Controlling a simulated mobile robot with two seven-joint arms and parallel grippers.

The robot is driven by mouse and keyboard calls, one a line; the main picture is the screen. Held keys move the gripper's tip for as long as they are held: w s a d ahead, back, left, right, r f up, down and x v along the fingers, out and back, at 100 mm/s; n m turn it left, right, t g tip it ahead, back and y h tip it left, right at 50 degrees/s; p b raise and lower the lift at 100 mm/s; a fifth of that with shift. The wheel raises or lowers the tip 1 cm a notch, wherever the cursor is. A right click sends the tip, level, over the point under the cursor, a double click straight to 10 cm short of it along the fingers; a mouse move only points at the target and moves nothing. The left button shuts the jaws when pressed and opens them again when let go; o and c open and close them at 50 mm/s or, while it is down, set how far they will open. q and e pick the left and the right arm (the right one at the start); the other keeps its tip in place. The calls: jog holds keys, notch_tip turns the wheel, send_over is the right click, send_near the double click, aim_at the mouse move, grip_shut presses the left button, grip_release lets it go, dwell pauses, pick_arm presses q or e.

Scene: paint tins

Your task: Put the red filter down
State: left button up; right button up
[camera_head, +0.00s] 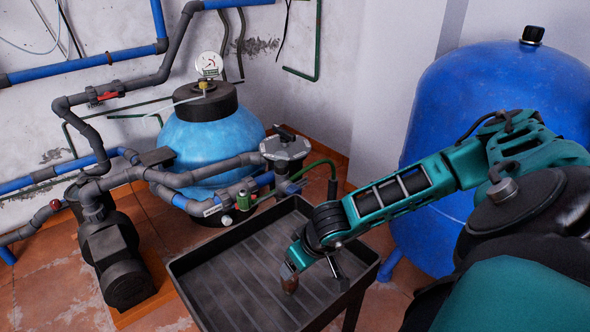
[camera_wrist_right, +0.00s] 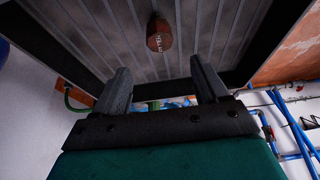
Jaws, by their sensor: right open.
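The red filter (camera_head: 289,279) is a small dark red-brown piece on the ribbed floor of the black tray (camera_head: 232,238). In the right wrist view the filter (camera_wrist_right: 159,36) shows with pale lettering on it, beyond the fingertips and roughly in line with the gap between them. My right gripper (camera_head: 314,268) is over the tray, close beside the filter in the head view. The gripper (camera_wrist_right: 160,74) has its two fingers spread with nothing between them, and a gap shows between them and the filter. My left gripper is not in view.
The tray has raised walls, and much of its floor is bare. A light-blue tank (camera_head: 208,145), grey pipes and a dark pump (camera_head: 118,258) stand to the left and behind. A large blue tank (camera_head: 482,90) stands on the right, behind my arm.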

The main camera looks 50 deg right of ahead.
jog(key=s+a+r+m+g+y, duration=0.15)
jog(key=a+m+y, duration=0.3)
jog(key=a, duration=0.65)
jog(key=s+a+m+y, duration=0.2)
jog(key=a+m+y, duration=0.25)
jog(key=a, duration=0.65)
jog(key=w+a+r+m+t+y, duration=0.2)
jog(key=a+r+m+t, duration=0.35)
jog(key=m, duration=0.85)
jog(key=w+a+r+m+t+y, duration=0.35)
jog(key=r+m, duration=0.25)
jog(key=m, duration=0.7)
jog(key=s+d+f+m+h, duration=0.1)
jog(key=d+f+m+h, duration=0.2)
jog(key=m, duration=0.7)
jog(key=s+d+f+m+g+h, duration=0.1)
jog(key=s+d+f+m+h, duration=0.1)
jog(key=f+m, duration=0.4)
jog(key=s+d+f+m+h, duration=0.2)
jog(key=f+m+h, duration=0.3)
jog(key=m, duration=1.1)
jog(key=shift+d+h, duration=0.45)
jog(key=shift+d, duration=0.45)
jog(key=shift+r, duration=0.1)
